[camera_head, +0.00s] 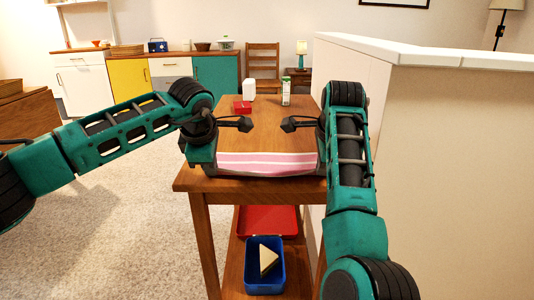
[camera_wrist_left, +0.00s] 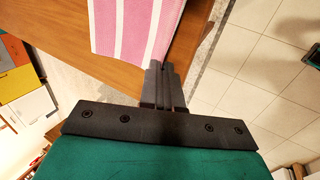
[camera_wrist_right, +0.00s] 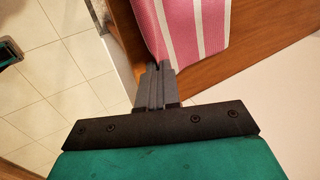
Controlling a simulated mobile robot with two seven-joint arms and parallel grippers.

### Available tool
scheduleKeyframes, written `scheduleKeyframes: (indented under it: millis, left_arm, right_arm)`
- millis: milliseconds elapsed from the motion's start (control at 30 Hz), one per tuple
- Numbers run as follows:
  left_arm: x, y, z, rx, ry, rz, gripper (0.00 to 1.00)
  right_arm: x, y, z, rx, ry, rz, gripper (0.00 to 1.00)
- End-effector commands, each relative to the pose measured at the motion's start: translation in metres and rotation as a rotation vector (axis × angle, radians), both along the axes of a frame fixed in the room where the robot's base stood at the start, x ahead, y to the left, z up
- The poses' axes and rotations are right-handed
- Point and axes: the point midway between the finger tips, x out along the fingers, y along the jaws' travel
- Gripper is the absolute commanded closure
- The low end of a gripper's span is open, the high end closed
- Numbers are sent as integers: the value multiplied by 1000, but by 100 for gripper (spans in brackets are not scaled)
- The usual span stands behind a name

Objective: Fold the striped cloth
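The striped cloth (camera_head: 267,163), pink with white stripes, lies across the table's near edge between my two grippers. It also shows in the left wrist view (camera_wrist_left: 133,28) and the right wrist view (camera_wrist_right: 188,28). My left gripper (camera_head: 219,171) is at its left near corner, and its fingers (camera_wrist_left: 161,72) look closed together on that corner. My right gripper (camera_head: 320,169) is at the right near corner, and its fingers (camera_wrist_right: 156,74) look closed on it. The cloth's far side shows as a straight edge. I cannot tell whether the cloth is raised off the wood.
The wooden table (camera_head: 262,122) is clear beyond the cloth. A red item (camera_head: 242,107), a white container (camera_head: 249,89) and a green-and-white container (camera_head: 286,92) stand at its far end. A white-topped half wall (camera_head: 450,130) is close on the right. A blue bin (camera_head: 264,285) sits below.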

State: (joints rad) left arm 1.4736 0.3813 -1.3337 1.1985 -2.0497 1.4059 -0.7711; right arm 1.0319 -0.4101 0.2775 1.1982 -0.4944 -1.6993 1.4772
Motion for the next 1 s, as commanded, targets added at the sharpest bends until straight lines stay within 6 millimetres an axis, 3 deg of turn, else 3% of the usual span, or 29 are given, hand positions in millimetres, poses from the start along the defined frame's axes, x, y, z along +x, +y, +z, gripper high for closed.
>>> scheduleKeyframes:
  millis: [67, 467, 633, 1000]
  left_arm:
    - [0, 0, 0, 0, 0, 0, 92]
    - [0, 0, 0, 0, 0, 0, 54]
    - [-2, 0, 11, 0, -4, -1, 53]
    - [-25, 0, 65, 1, -4, -2, 53]
  right_arm:
    - [0, 0, 0, 0, 0, 0, 93]
    - [0, 0, 0, -1, 0, 0, 54]
    - [-2, 0, 11, -1, -5, 0, 53]
    - [-25, 0, 65, 0, -4, 0, 53]
